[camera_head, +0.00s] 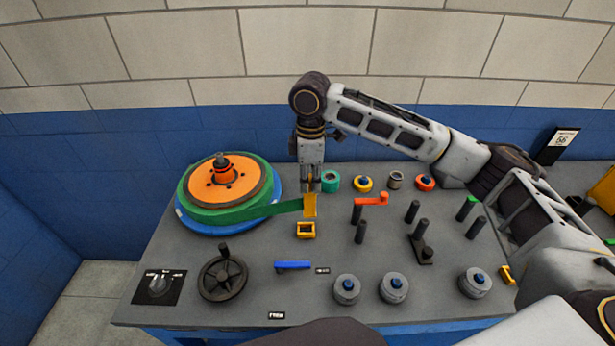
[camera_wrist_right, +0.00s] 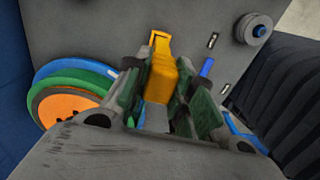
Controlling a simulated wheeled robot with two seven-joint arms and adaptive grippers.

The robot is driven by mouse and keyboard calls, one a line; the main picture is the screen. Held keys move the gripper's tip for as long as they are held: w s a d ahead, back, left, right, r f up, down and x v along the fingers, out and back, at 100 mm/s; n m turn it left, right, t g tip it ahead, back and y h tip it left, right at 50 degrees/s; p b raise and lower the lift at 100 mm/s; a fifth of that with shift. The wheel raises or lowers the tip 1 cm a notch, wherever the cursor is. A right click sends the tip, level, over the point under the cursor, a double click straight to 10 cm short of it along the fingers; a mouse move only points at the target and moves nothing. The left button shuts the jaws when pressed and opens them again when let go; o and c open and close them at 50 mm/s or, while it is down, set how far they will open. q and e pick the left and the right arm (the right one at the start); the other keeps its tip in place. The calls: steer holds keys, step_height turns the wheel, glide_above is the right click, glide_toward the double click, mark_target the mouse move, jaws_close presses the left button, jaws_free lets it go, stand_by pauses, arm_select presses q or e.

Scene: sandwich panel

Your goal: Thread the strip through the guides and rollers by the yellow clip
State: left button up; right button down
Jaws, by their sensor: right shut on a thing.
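The green strip (camera_head: 285,208) runs from the spool with the orange hub (camera_head: 221,181) at the left of the panel to the yellow clip (camera_head: 310,206). My right gripper (camera_head: 311,188) points down at the clip from above and is shut on it. In the right wrist view the yellow clip (camera_wrist_right: 161,80) sits between the fingers. A yellow square guide (camera_head: 305,230) stands just in front of the clip on the panel. Dark upright posts (camera_head: 361,231) and an orange-topped crank piece (camera_head: 371,199) stand to the right. My left gripper is not in view.
Several rollers (camera_head: 363,184) line the panel's back edge. Grey knobs with blue centres (camera_head: 394,288) stand along the front. A black handwheel (camera_head: 222,277), a blue lever (camera_head: 293,265) and a dial (camera_head: 157,283) sit at the front left. A yellow bracket (camera_head: 507,275) is at the right edge.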

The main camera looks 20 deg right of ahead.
steer(key=shift+s+d+f, duration=0.1)
steer(key=shift+d+f, duration=0.1)
steer(key=shift+f, duration=0.05)
steer(key=shift+d+f, duration=0.2)
steer(key=shift+f, duration=0.05)
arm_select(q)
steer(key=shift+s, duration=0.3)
arm_select(e)
steer(key=d+f, duration=0.1)
steer(key=f, duration=0.1)
steer(key=s+d+f, duration=0.1)
steer(key=d+f, duration=0.1)
stand_by(0.6)
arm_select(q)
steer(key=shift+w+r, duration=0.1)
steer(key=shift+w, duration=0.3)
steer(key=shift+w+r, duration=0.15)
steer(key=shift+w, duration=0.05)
arm_select(e)
steer(key=shift+d, duration=0.15)
